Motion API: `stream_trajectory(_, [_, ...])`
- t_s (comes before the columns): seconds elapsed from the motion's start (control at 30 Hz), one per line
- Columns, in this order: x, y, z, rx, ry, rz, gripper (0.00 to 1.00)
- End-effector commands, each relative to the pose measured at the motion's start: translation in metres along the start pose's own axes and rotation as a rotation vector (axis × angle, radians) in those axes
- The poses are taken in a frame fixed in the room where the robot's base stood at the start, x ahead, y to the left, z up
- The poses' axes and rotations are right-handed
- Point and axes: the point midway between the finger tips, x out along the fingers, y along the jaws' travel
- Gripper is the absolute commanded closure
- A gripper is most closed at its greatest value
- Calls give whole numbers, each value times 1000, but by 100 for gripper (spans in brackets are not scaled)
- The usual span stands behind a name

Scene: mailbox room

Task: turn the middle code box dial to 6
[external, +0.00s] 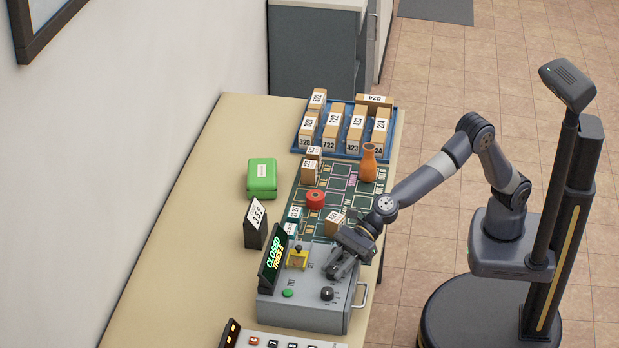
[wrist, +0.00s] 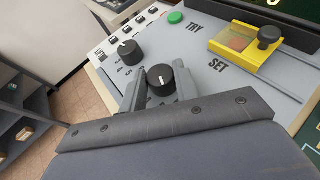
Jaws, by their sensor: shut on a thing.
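The code box (external: 310,308) is a grey box with a sloped top at the front of the table. My gripper (external: 341,268) is down over its top panel. In the wrist view, my gripper's two fingers (wrist: 157,88) are shut on a black dial, which I take as the middle dial (wrist: 161,80). That dial's white pointer mark shows, but I cannot read its number. Another black dial (wrist: 130,52) stands free beside it; it also shows in the external view (external: 327,293). Any further dial is hidden under my gripper.
A green TRY button (external: 288,293) and a yellow slider (external: 298,258) are on the panel. A dark display (external: 271,261) reads CLOSED. A number card (external: 255,218) stands behind it. A red round thing (external: 316,199), an orange vase (external: 368,162) and numbered boxes (external: 357,124) stand farther back.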

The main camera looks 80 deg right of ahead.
Motion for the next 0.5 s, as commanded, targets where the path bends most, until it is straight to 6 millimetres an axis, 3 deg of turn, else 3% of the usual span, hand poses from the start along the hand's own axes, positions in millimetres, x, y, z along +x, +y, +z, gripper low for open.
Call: stream_trajectory(0.5, [0,-3,2,-64,-4,152,93])
